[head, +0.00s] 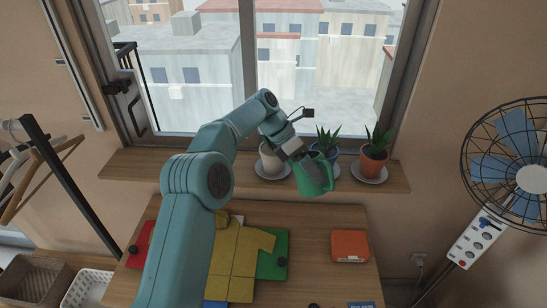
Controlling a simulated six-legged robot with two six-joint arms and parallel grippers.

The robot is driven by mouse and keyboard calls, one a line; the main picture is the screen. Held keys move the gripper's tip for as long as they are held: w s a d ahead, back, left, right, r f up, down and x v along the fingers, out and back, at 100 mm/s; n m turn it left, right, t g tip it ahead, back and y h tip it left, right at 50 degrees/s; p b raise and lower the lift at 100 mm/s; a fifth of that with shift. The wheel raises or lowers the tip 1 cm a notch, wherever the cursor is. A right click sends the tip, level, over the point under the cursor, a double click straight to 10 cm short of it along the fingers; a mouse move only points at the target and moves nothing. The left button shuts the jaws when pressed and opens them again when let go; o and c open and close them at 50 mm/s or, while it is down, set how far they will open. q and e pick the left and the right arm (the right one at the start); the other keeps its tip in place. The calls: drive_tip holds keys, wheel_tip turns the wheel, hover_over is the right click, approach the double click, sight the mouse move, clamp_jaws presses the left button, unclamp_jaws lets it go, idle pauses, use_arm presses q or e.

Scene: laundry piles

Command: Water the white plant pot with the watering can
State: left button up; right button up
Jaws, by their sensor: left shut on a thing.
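My left gripper (302,157) is shut on the green watering can (319,179) and holds it up in front of the windowsill. The can looks tilted; its spout is hard to make out behind the gripper. The white plant pot (267,160) stands on a saucer on the sill, just left of the can and partly hidden by my left arm. The plant in it is mostly covered by my wrist. My right gripper is out of view.
A blue pot and a terracotta pot (373,164), each with a spiky plant (328,143), stand right of the white pot on the wooden sill (135,168). Below is a table with a yellow shirt (240,262) and an orange box (350,245). A fan (525,175) is at right.

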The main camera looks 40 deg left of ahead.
use_arm(q)
drive_tip(key=shift+r, duration=0.15)
drive_tip(key=shift+r+h, duration=0.4)
drive_tip(key=shift+r, duration=0.1)
idle(0.9)
drive_tip(key=shift+w+a+r+h, duration=0.15)
drive_tip(key=shift+r+h, duration=0.15)
drive_tip(key=shift+r, duration=0.2)
drive_tip(key=shift+r, duration=0.1)
idle(1.0)
drive_tip(key=shift+a+r+g+h, duration=0.1)
drive_tip(key=shift+r+g+h, duration=0.2)
drive_tip(key=shift+r+h, duration=0.1)
drive_tip(key=shift+r, duration=0.15)
